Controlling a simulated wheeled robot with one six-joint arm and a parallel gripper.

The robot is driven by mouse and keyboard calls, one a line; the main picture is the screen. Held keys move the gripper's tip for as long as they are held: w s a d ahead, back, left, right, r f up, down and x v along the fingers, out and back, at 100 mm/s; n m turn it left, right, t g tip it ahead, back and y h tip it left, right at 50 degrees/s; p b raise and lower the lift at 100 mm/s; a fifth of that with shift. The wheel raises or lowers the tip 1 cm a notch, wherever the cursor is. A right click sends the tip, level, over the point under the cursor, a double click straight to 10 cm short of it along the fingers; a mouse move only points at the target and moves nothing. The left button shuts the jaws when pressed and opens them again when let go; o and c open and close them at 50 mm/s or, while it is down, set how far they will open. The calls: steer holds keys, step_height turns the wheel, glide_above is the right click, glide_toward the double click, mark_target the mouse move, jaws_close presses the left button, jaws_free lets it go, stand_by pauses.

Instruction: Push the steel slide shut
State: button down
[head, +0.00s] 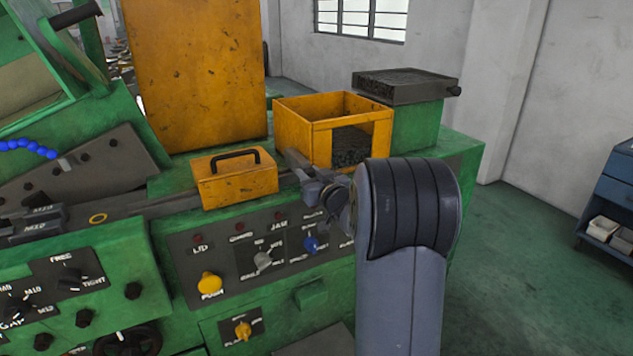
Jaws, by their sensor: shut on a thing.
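My gripper (305,178) is at the front of the open orange box, above the control panel. It is shut on a small grey steel piece (297,160), which looks like part of the steel slide. My own wrist and fingers hide most of the grip. How far the slide stands open cannot be told from this view.
An orange box (294,131) with an open top and a dark mesh-like front patch stands behind my gripper. A smaller orange cover with a black handle (236,190) sits to its left. The green machine's panel (190,262) with knobs lies below. A dark tray (404,92) stands behind right.

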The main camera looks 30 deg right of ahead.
steer(key=shift+w, duration=0.4)
steer(key=shift+r, duration=0.15)
steer(key=c, duration=1.2)
jaws_free()
steer(key=shift+w, duration=0.15)
steer(key=shift+o, duration=0.2)
steer(key=s+b, duration=0.2)
steer(key=s, duration=0.9)
steer(key=shift+d+b, duration=0.15)
steer(key=shift+b, duration=0.15)
steer(key=shift+w, duration=0.1)
